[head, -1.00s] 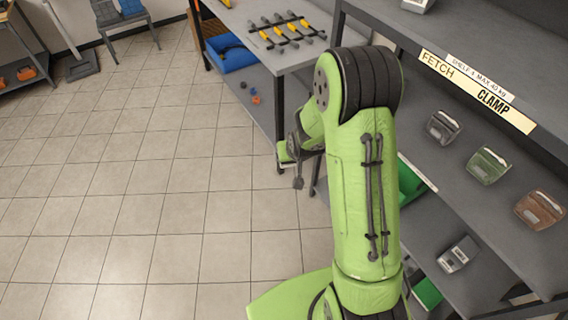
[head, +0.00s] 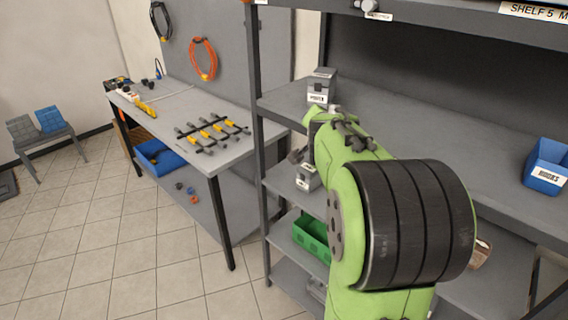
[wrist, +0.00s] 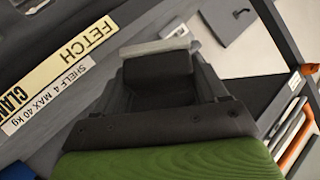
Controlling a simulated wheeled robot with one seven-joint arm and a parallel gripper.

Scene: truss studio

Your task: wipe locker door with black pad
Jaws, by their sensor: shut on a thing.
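My gripper (wrist: 158,92) shows in the wrist view with its dark fingers closed around a dark block. I take this block to be the black pad (wrist: 155,70); a pale grey strip runs along its far edge. In the head view my arm reaches toward the tall grey shelf unit, and its forearm hides most of the gripper and the pad. I cannot make out a locker door for certain in either view.
The shelf unit's upright (head: 258,130) and board (head: 455,165) are close to my arm. A grey labelled box (head: 321,87) stands beside it, and a blue bin (head: 546,165) at the right. A workbench (head: 170,107) with tools stands left. The tiled floor (head: 100,240) is clear.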

